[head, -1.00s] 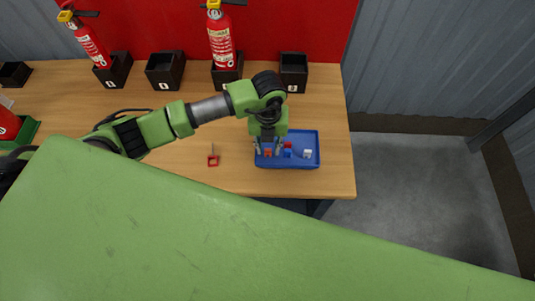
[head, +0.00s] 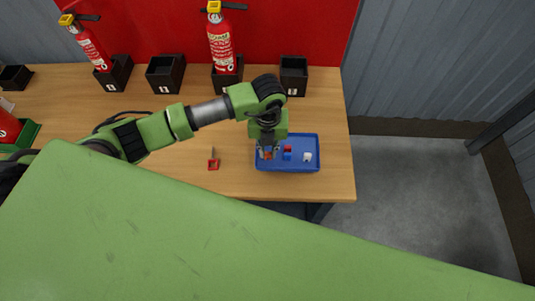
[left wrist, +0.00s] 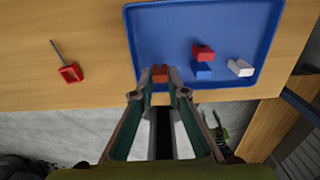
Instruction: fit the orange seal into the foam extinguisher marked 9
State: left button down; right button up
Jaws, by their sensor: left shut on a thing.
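The orange seal (left wrist: 160,72) is between the fingertips of my left gripper (left wrist: 161,82), which is shut on it over the near left part of the blue tray. In the head view my left gripper (head: 267,152) points down into the tray, and the seal shows as a small orange patch. A red extinguisher with a yellowish label (head: 222,47) stands in a black holder at the back. Another with a white label (head: 90,45) stands further left. The holder numbers are too small to read surely, so I cannot tell which is 9. My right gripper is not in view.
The blue tray (head: 312,165) also holds red, blue and white blocks (left wrist: 239,67). A red piece with a thin pin (head: 213,163) lies left of it. Empty black holders (head: 165,72) stand at the back. A red extinguisher (head: 8,127) sits in a green stand far left.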

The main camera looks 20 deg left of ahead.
pick_arm(q)
jog(key=shift+r+p, duration=0.95)
jog(key=shift+r, duration=0.45)
